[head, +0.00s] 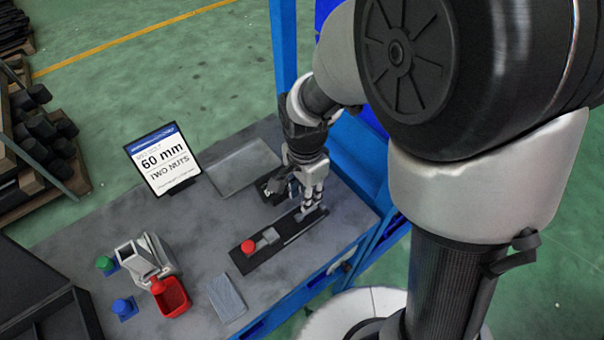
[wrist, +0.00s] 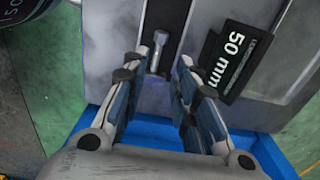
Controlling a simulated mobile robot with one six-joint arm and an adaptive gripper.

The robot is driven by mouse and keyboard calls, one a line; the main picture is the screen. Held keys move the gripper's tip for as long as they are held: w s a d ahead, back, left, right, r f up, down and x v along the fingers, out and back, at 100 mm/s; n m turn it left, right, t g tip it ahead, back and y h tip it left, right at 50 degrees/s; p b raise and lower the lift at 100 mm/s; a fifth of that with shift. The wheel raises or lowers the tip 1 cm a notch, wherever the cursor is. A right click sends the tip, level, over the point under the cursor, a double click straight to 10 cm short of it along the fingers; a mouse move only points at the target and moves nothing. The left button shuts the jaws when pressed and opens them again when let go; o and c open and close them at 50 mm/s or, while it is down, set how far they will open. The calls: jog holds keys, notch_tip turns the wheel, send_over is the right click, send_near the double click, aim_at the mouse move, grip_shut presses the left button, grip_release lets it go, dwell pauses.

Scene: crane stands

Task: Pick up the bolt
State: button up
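A silver bolt with a hex head (wrist: 159,40) is in the wrist view, set against a dark strip on a grey surface. My gripper (wrist: 157,66) is open, with its two fingertips to the left and right just below the bolt in that view. The fingers do not touch the bolt as far as I can see. In the head view my gripper (head: 311,212) points down over the right part of the bench, at the end of a dark strip (head: 290,228). It hides the bolt there.
A "50 mm" label (wrist: 233,52) lies close right of my fingers. A "60 mm TWO NUTS" sign (head: 162,160) stands on the grey bench (head: 205,215). A red tray (head: 172,298), a grey device (head: 143,257) and a red knob (head: 248,246) are left. A blue post (head: 285,60) rises behind.

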jog(key=f+b, duration=0.1)
jog(key=f, duration=0.1)
jog(key=f+b, duration=0.1)
jog(key=f, duration=0.2)
jog(key=f+b, duration=0.1)
jog(key=f, duration=0.1)
jog(key=shift+d+f, duration=0.25)
jog(key=shift+f, duration=0.05)
jog(key=shift+r, duration=0.1)
grip_shut()
